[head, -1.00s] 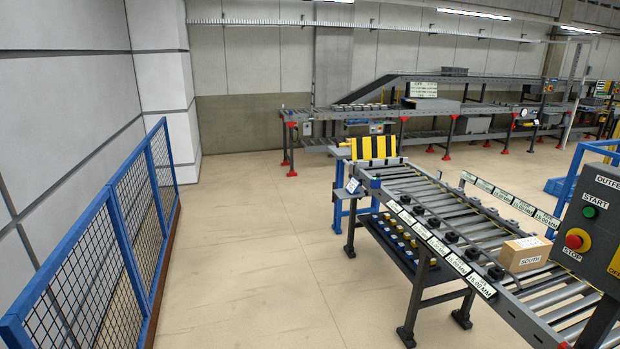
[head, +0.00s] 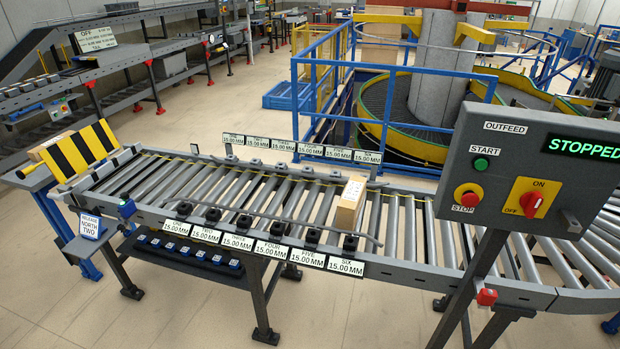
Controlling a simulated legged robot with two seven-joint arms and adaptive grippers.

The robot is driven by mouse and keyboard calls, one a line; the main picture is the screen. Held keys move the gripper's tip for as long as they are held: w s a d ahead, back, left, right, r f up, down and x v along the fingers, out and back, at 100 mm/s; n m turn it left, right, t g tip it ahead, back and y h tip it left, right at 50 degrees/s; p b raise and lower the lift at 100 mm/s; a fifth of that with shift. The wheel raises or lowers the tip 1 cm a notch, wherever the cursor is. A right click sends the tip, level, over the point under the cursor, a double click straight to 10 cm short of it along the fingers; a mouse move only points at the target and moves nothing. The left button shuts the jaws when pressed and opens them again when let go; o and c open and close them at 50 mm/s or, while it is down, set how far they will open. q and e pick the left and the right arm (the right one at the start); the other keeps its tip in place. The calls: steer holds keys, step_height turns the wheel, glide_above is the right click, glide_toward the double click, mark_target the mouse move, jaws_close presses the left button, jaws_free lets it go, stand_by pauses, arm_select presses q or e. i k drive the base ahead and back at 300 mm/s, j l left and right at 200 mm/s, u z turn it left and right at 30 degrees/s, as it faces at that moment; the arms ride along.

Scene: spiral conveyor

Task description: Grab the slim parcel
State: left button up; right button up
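A slim cardboard parcel (head: 347,207) stands on the roller conveyor (head: 405,230), right of its middle. It is a narrow tan box with a white label on top, set across the rollers between the two side guides. The label text is too small to read from here. Neither of my grippers shows in the head view.
A control panel (head: 530,175) reading STOPPED stands at the right, in front of the conveyor. Numbered guide clamps with signs (head: 268,248) line the near rail. A yellow-black barrier (head: 80,150) closes the left end. A blue railing (head: 325,110) and spiral conveyor (head: 395,110) stand behind.

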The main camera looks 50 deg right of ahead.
mark_target(350, 205)
steer(key=i+z, duration=0.35)
steer(key=i+j+z, duration=0.35)
steer(key=i, duration=0.2)
steer(key=i+j+z, duration=0.35)
steer(key=i+l+z, duration=0.1)
steer(key=z, duration=2.3)
